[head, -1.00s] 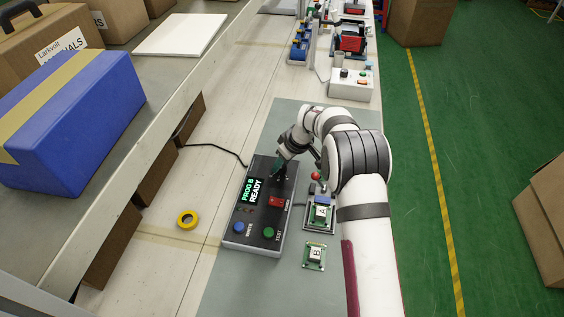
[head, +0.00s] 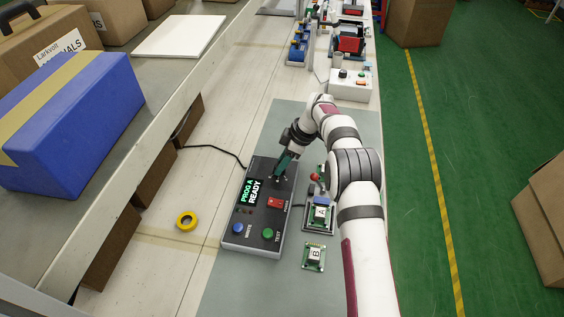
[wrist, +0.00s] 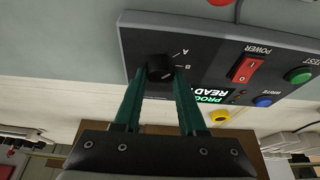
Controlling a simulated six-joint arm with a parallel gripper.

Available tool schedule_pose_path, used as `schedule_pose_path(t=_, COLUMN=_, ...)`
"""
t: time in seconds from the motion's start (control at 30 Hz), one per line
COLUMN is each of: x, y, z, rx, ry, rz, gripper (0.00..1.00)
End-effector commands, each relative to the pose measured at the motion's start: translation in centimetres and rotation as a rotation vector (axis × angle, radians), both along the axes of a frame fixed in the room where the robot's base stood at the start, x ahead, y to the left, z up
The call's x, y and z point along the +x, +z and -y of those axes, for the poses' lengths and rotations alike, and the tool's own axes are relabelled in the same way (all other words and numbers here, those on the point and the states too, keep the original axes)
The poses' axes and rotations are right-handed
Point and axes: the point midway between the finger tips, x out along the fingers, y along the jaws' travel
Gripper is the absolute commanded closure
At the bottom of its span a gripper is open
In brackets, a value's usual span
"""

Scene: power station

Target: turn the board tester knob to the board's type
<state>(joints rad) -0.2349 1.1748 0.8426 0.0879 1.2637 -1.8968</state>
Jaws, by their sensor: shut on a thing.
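The board tester (head: 258,222) is a dark box on the grey mat. Its display (head: 250,193) reads PROG A READY in green and white. Its black knob (wrist: 160,68) shows in the wrist view, with the marks A and B beside it. My gripper (wrist: 160,76) has its green fingers shut on the knob, one on each side. In the head view my gripper (head: 280,174) is at the tester's far end and hides the knob. A board marked A (head: 320,212) sits in the holder right of the tester. A board marked B (head: 314,256) lies on the mat in front.
The tester has a red power switch (head: 275,203), a blue write button (head: 238,228) and a green test button (head: 267,233). A red-tipped lever (head: 314,177) stands by the holder, close to my arm. Yellow tape (head: 187,220) lies left of the tester.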

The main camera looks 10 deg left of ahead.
Motion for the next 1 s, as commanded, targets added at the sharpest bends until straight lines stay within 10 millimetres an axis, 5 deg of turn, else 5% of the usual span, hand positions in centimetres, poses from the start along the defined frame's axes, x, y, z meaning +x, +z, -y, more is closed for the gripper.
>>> schedule_pose_path(t=0.43, x=0.0, y=-0.2, z=0.1, rx=-0.003, ry=0.008, rz=-0.002, gripper=1.00)
schedule_pose_path(t=0.47, x=0.0, y=-0.2, z=0.1, rx=-0.003, ry=0.008, rz=-0.002, gripper=0.56)
schedule_pose_path(t=0.6, x=0.0, y=-0.1, z=0.1, rx=-0.002, ry=0.008, rz=-0.001, gripper=0.31)
schedule_pose_path(t=1.0, x=0.1, y=1.0, z=0.5, rx=-0.001, ry=0.007, rz=0.002, gripper=0.30)
